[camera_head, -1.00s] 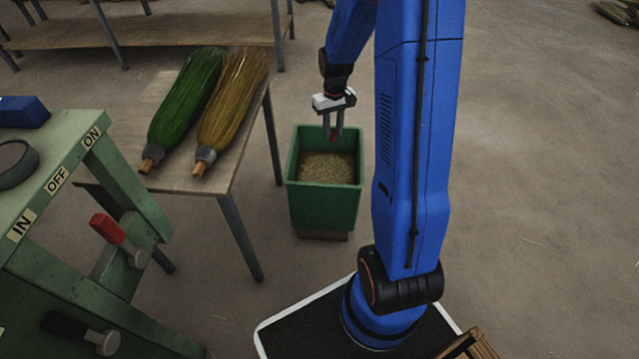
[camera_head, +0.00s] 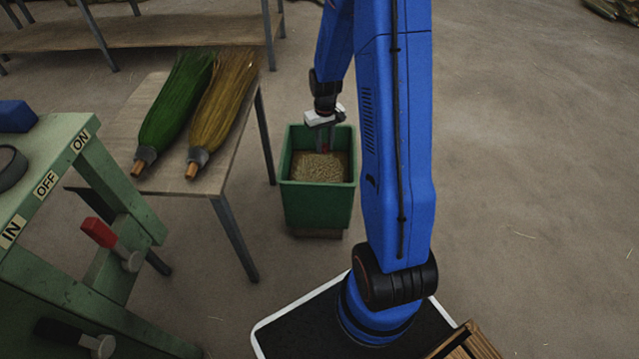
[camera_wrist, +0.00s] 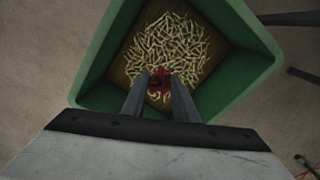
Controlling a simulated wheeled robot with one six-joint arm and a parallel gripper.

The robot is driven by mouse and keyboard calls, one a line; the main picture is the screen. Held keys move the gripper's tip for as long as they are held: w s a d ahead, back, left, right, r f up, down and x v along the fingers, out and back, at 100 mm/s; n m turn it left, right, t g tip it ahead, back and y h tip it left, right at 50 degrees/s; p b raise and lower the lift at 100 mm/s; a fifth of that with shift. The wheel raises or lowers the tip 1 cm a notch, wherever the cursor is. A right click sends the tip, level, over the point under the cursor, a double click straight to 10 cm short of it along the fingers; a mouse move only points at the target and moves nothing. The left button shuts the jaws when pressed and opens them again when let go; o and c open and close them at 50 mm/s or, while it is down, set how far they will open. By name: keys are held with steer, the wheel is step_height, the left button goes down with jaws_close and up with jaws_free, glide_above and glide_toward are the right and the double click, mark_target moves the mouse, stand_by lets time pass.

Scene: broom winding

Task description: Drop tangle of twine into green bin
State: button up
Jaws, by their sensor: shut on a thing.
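The green bin (camera_head: 317,206) stands on the floor right of the broom table, and fills much of the wrist view (camera_wrist: 238,60). Pale short bits (camera_wrist: 170,45) lie on its bottom. My gripper (camera_head: 325,150) points down into the bin's opening. In the wrist view its fingers (camera_wrist: 158,85) are shut on a small dark red tangle of twine (camera_wrist: 160,78), held over the pale bits. The gap between the tangle and the bits cannot be judged.
A wooden table (camera_head: 190,180) with a green broom (camera_head: 178,105) and a yellow broom (camera_head: 222,105) stands left of the bin. A green machine (camera_head: 45,215) with a red-handled lever (camera_head: 98,232) is at the left. The floor on the right is open.

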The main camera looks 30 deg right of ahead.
steer(key=o, duration=1.1)
steer(key=shift+c, duration=0.2)
steer(key=shift+r, duration=0.1)
step_height(320, 180, up, 17)
steer(key=shift+r, duration=0.1)
